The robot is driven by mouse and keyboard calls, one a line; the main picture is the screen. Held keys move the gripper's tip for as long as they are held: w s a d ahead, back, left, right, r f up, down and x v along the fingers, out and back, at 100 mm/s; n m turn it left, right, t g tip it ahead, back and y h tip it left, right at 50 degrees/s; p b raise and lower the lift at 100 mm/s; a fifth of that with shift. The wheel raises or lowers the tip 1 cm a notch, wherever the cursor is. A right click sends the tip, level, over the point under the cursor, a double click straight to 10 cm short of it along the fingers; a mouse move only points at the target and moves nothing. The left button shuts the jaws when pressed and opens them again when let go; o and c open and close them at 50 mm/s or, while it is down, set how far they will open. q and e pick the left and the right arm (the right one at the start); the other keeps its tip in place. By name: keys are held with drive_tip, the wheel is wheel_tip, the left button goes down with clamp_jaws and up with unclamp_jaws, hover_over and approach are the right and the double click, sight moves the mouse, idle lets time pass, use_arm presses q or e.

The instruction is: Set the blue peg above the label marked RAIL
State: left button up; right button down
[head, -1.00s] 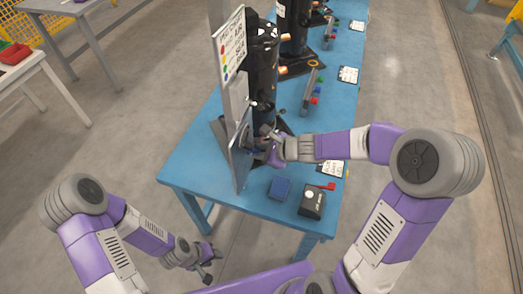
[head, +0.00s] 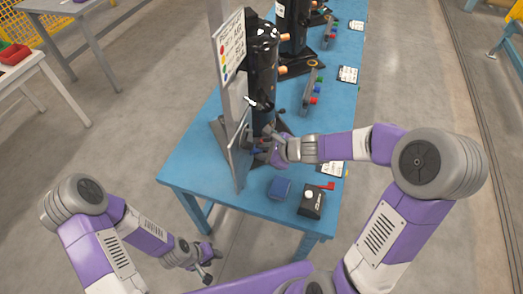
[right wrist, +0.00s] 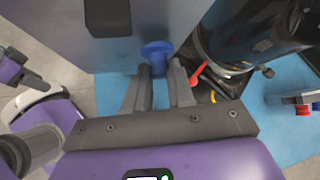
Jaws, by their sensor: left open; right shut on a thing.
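The blue peg (right wrist: 157,55) is between the fingertips of my right gripper (right wrist: 159,75) in the right wrist view, its round blue head against or very close to the grey panel (right wrist: 110,50). I cannot tell whether it touches. In the head view my right gripper (head: 268,148) is shut on the peg, just right of the upright grey panel (head: 239,158). A black block (right wrist: 107,17) sits on the panel face. The label marked RAIL cannot be read in either view.
A black compressor cylinder (head: 263,75) stands behind the panel on the blue table (head: 190,165). A sign with coloured dots (head: 229,47) is above the panel.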

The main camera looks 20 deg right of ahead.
drive_tip(key=shift+s+d, duration=0.5)
drive_tip(key=shift+d, duration=0.25)
drive_tip(key=shift+s+d, duration=0.45)
drive_tip(key=shift+d, duration=0.25)
drive_tip(key=shift+s+d, duration=0.5)
drive_tip(key=shift+d, duration=0.25)
